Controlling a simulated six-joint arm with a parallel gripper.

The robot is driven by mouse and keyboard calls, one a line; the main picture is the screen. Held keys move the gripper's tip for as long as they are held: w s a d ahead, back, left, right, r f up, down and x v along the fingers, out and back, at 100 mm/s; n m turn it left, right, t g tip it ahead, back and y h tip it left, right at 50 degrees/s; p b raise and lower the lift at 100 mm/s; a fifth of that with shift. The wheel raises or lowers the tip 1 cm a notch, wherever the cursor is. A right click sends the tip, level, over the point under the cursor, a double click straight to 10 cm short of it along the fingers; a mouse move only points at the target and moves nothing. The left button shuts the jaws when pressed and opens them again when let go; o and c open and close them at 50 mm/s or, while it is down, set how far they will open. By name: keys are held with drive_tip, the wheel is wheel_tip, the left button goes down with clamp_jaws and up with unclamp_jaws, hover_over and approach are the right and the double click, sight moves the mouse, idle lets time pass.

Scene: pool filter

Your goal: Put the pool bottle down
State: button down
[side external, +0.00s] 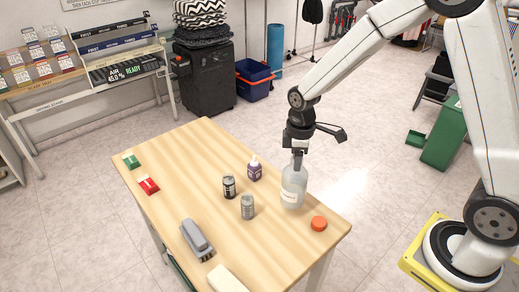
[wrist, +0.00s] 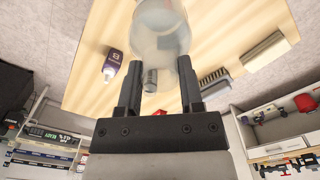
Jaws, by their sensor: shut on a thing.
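The pool bottle (side external: 293,186) is a large translucent grey-white bottle with a pale label, upright at the right part of the wooden table. Its base looks at or very near the table top; I cannot tell whether it touches. My gripper (side external: 297,152) is above it, pointing down, with its fingers around the bottle's neck. In the wrist view the bottle (wrist: 162,30) fills the top middle, and my gripper's two dark fingers (wrist: 160,85) stand on either side of its narrow end. The neck is partly hidden by the fingers.
On the table (side external: 205,160) stand a purple bottle (side external: 254,169), a dark can (side external: 229,187) and a grey can (side external: 247,207) left of the bottle. An orange round thing (side external: 319,223) lies close on its right. A grey brush (side external: 197,240) lies at the front.

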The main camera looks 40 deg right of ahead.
sight(292, 168)
drive_tip(key=shift+w+f, duration=0.4)
drive_tip(key=shift+f, duration=0.05)
drive_tip(key=shift+w+f, duration=0.25)
drive_tip(key=shift+f, duration=1.75)
drive_tip(key=shift+c, duration=1.2)
unclamp_jaws()
wheel_tip(292, 168, up, 12)
drive_tip(key=shift+r, duration=0.2)
